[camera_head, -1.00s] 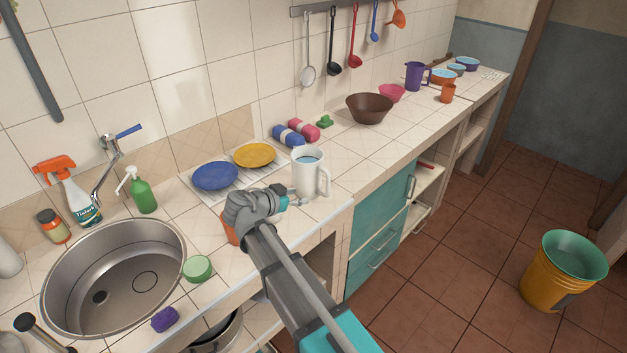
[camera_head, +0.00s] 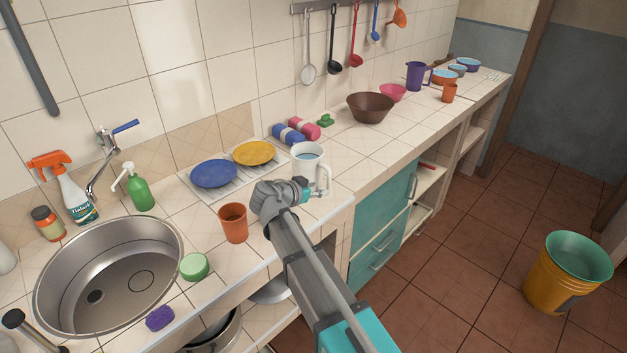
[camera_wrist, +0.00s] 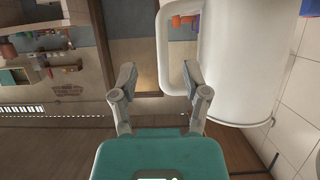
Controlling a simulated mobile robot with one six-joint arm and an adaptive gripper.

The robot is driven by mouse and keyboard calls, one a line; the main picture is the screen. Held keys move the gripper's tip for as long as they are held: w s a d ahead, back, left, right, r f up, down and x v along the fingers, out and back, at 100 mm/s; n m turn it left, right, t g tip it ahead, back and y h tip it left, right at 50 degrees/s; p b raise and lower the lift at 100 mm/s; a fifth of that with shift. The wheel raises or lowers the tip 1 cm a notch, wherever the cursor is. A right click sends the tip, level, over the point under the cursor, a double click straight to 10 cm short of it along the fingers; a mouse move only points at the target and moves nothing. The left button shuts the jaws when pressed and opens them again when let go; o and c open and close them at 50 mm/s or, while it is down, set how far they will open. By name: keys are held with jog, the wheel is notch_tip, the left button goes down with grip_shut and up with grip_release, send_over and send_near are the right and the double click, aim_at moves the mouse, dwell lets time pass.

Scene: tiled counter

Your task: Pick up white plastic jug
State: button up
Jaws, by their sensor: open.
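The white plastic jug (camera_head: 306,168) stands upright on the counter, right of the yellow plate, with its handle (camera_head: 325,179) on the right side. My gripper (camera_head: 311,190) is at the jug's near side, close to the handle, and partly covers the jug's lower part. In the wrist view the jug (camera_wrist: 238,65) fills the upper right. There my open, empty gripper (camera_wrist: 160,78) shows the handle's outer bar (camera_wrist: 163,50) between its fingertips, and the right finger overlaps the handle's lower part. I cannot tell whether a finger touches the jug.
An orange cup (camera_head: 233,223) stands left of my arm. A blue plate (camera_head: 214,174) and a yellow plate (camera_head: 254,153) lie on a rack. A sink (camera_head: 110,275) is at left. A brown bowl (camera_head: 370,108) stands farther right. The counter just right of the jug is clear.

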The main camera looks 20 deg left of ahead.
aim_at(328, 186)
jog(key=shift+w+d+f, duration=0.1)
jog(key=shift+w+d, duration=0.05)
jog(key=shift+w, duration=0.1)
jog(key=b+x, duration=0.2)
jog(key=x, duration=0.2)
jog(key=shift+f, duration=0.25)
jog(key=shift+w+d+f, duration=0.1)
jog(key=shift+w, duration=0.45)
grip_shut()
dwell(0.3)
